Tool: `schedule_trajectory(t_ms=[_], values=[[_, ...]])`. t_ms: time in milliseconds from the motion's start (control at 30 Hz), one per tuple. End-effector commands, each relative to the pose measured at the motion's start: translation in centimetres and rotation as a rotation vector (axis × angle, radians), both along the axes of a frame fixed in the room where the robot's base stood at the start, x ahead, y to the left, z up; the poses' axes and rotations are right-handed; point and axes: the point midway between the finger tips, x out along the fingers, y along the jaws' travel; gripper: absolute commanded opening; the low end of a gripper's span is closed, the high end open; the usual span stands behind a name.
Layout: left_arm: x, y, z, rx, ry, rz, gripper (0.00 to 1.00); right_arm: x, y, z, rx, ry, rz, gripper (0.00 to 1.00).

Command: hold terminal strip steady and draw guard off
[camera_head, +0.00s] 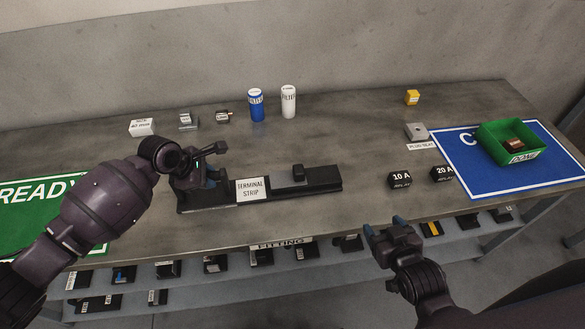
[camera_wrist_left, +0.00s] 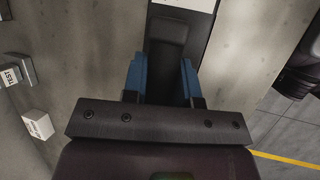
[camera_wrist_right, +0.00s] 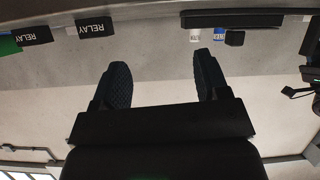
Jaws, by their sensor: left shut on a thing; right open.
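The long black terminal strip (camera_head: 325,186) lies on the bench with a white TERMINAL STRIP label (camera_head: 252,188) on its front. My left gripper (camera_head: 212,178) is shut on the strip's left end; in the left wrist view its blue fingers (camera_wrist_left: 162,78) stand either side of a dark raised part (camera_wrist_left: 168,40). A small black block (camera_head: 298,173), perhaps the guard, stands on the strip right of the label. The strip also shows in the right wrist view (camera_wrist_right: 260,17). My right gripper (camera_head: 384,232) is open and empty, off the bench's front edge, right of the strip.
Two relays, 10 A (camera_head: 401,180) and 20 A (camera_head: 442,174), stand right of the strip. A green bin (camera_head: 483,135) stands on a blue mat (camera_head: 465,178). Blue (camera_head: 256,106) and white (camera_head: 289,102) canisters stand behind. A lower shelf (camera_head: 210,285) holds several parts.

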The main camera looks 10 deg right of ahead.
Motion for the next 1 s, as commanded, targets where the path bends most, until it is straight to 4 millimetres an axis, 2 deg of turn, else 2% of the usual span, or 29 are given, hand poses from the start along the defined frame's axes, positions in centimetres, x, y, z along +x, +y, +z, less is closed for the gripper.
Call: schedule_trajectory(t_ms=[33,100,400,700,1000], values=[[-0.4,-0.1,-0.6,0.002,0.012,-0.002,0.00,2.0,0.4,1.3,-0.004,-0.040,0.017,0.68],[-0.4,-0.1,-0.6,0.002,0.012,-0.002,0.00,4.3,1.0,2.8,-0.010,-0.083,0.039,0.68],[-0.5,-0.1,-0.6,0.003,0.014,-0.003,0.00,13.0,3.9,8.8,0.006,-0.211,0.132,0.68],[-0.5,-0.1,-0.7,0.003,0.015,-0.002,0.00,20.3,7.1,13.3,-0.013,-0.195,0.242,0.68],[-0.5,-0.1,-0.7,0.004,0.016,-0.002,0.00,26.0,10.4,16.7,-0.117,-0.063,0.410,0.68]])
